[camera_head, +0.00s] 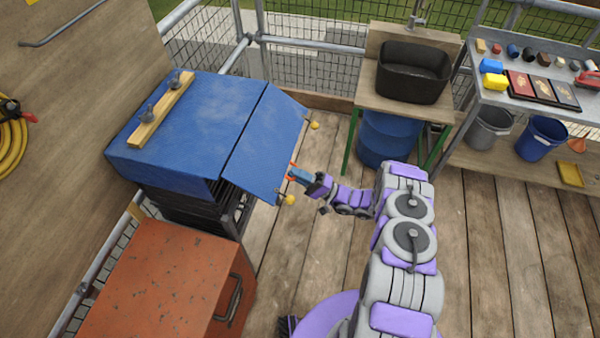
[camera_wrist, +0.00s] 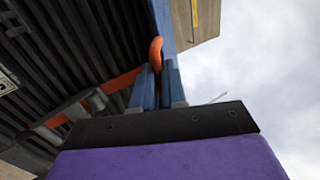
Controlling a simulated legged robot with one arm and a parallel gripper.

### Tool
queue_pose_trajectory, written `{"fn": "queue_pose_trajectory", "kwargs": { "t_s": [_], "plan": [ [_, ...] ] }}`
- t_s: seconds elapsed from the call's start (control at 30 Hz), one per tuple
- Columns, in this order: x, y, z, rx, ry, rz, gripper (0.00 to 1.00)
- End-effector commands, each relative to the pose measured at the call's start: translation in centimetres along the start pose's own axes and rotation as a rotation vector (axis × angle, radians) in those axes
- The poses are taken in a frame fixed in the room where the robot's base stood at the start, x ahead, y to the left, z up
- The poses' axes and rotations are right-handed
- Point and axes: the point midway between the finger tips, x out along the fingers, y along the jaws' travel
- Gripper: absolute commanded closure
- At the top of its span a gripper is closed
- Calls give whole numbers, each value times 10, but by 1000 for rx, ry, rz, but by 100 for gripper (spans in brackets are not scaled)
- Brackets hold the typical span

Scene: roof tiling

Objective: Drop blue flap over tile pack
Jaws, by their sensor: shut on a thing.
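The blue flap (camera_head: 265,145) hangs sloping outward from the blue cover (camera_head: 190,110) over the dark tile pack (camera_head: 190,210). Yellow balls (camera_head: 289,199) hang at its two outer corners. My gripper (camera_head: 293,174) is at the flap's outer edge, between the balls. In the wrist view, my gripper's blue fingers (camera_wrist: 160,85) are shut on an orange loop (camera_wrist: 155,52) beside the flap's blue edge (camera_wrist: 163,18). The dark ribbed tile pack side (camera_wrist: 70,50) fills the left. The exact grip on the loop is partly hidden by the fingers.
A wooden batten (camera_head: 160,112) with clamps lies on the cover. A rusty orange box (camera_head: 160,285) stands in front of the pack. A sink bench (camera_head: 400,95) with a blue barrel stands behind right. The plank floor (camera_head: 500,240) is clear on the right.

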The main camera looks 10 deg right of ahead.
Motion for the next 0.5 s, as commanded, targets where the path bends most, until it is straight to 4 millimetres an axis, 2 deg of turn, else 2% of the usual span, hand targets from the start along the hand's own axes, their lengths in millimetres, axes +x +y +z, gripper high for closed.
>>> {"fn": "queue_pose_trajectory", "kwargs": {
  "t_s": [0.5],
  "plan": [
    [7,17,0,-3,2,-11,100]
  ]
}}
